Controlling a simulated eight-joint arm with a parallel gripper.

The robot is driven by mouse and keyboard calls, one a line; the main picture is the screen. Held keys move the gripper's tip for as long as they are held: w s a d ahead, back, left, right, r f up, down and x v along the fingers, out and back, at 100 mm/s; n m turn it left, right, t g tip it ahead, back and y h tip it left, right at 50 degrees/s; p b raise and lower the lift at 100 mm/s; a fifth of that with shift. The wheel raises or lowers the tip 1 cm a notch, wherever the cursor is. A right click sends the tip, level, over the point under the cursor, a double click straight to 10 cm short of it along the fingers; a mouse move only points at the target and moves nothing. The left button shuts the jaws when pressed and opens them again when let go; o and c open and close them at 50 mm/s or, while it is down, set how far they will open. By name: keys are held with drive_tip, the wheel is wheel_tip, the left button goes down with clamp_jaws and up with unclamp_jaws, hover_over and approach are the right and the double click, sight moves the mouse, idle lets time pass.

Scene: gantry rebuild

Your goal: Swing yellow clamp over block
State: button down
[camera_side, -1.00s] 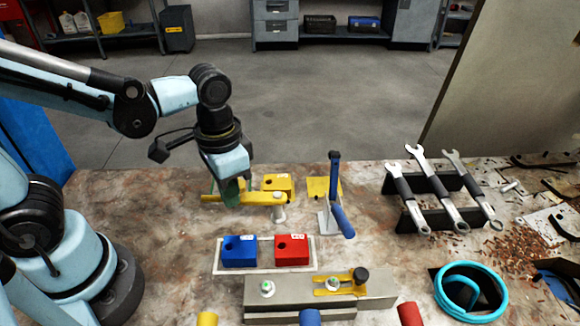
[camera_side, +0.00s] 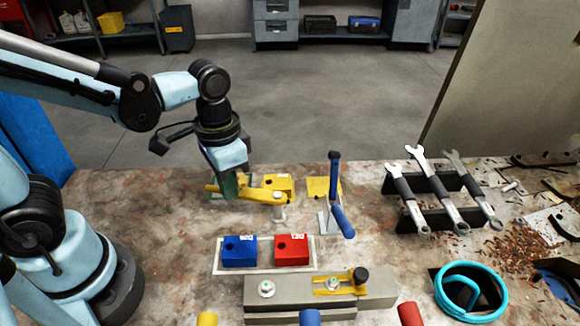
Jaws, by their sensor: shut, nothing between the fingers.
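The yellow clamp (camera_side: 254,194) is a flat bar on a silver post (camera_side: 279,213), with its free end out to the left. A yellow block (camera_side: 284,183) with a hole sits just behind the bar near the post. The fingers look closed with nothing held.
A blue block (camera_side: 239,252) and red block (camera_side: 292,250) stand in a white tray (camera_side: 266,271) in front. A blue-handled toggle clamp (camera_side: 336,195) stands right of the post. A grey fixture (camera_side: 375,295) lies nearer, wrenches (camera_side: 433,190) on a rack at right.

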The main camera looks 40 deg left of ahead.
drive_tip(key=shift+w+a, duration=0.4)
drive_tip(key=shift+a, duration=0.1)
drive_tip(key=shift+w, duration=0.1)
drive_tip(key=shift+w+a, duration=0.45)
drive_tip(key=shift+w, duration=0.1)
idle(0.3)
drive_tip(key=shift+w+a, duration=0.4)
drive_tip(key=shift+w, duration=0.15)
